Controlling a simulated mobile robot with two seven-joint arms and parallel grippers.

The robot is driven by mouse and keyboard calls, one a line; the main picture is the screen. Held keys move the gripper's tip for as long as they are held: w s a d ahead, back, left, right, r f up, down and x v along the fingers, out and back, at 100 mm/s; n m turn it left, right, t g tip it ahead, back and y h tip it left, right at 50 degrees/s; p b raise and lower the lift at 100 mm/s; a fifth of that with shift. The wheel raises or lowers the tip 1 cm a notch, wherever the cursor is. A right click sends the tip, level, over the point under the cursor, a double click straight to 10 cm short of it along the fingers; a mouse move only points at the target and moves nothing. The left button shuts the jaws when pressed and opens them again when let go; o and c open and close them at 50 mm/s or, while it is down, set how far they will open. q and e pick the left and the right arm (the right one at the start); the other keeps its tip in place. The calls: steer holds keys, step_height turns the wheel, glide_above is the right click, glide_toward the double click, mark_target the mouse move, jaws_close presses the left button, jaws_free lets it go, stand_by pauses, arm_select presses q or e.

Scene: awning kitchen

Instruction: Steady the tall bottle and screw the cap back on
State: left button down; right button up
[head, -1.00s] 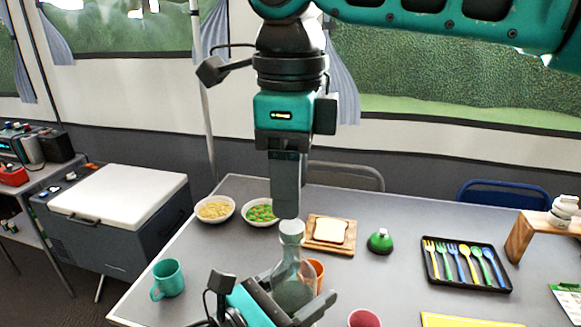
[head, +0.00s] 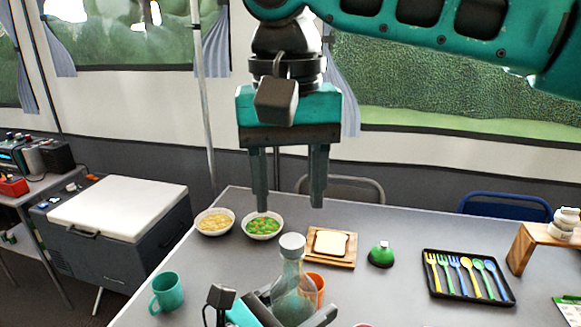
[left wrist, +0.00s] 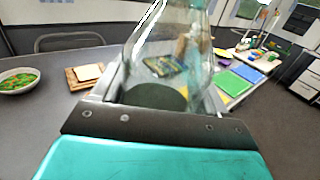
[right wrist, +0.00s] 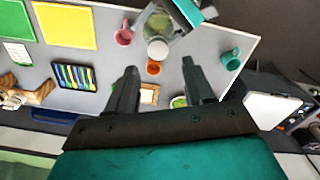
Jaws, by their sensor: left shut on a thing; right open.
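The tall glass bottle (head: 292,288) stands at the near side of the table. A pale cap (head: 292,243) sits on its mouth; whether it is fully screwed down cannot be told. My left gripper (head: 290,312) is shut on the bottle's body, and the glass fills the left wrist view (left wrist: 170,60). My right gripper (head: 289,200) is open and empty, pointing down above the cap and clear of it. In the right wrist view the cap (right wrist: 158,49) shows beyond the open fingers (right wrist: 160,85).
An orange cup (head: 317,287) stands close behind the bottle. A teal mug (head: 168,292) is at left.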

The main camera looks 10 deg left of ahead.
steer(key=n, duration=0.4)
steer(key=shift+r, duration=0.1)
steer(key=n, duration=0.5)
steer(key=shift+r+n, duration=0.15)
steer(key=shift+n, duration=0.15)
steer(key=n, duration=0.3)
steer(key=shift+s+r+n, duration=0.1)
steer(key=shift+r+n, duration=0.05)
steer(key=shift+n, duration=0.25)
steer(key=n, duration=0.3)
steer(key=shift+r+n, duration=0.1)
steer(key=shift+n, duration=0.2)
steer(key=n, duration=0.3)
steer(key=shift+r+n, duration=0.1)
steer(key=shift+n, duration=0.2)
steer(key=n, duration=0.3)
steer(key=shift+r+n, duration=0.1)
steer(key=shift+n, duration=0.3)
steer(key=n, duration=0.3)
steer(key=shift+r, duration=0.15)
steer(key=n, duration=0.4)
steer(key=shift+d+r+n, duration=0.1)
steer(key=shift+n, duration=0.2)
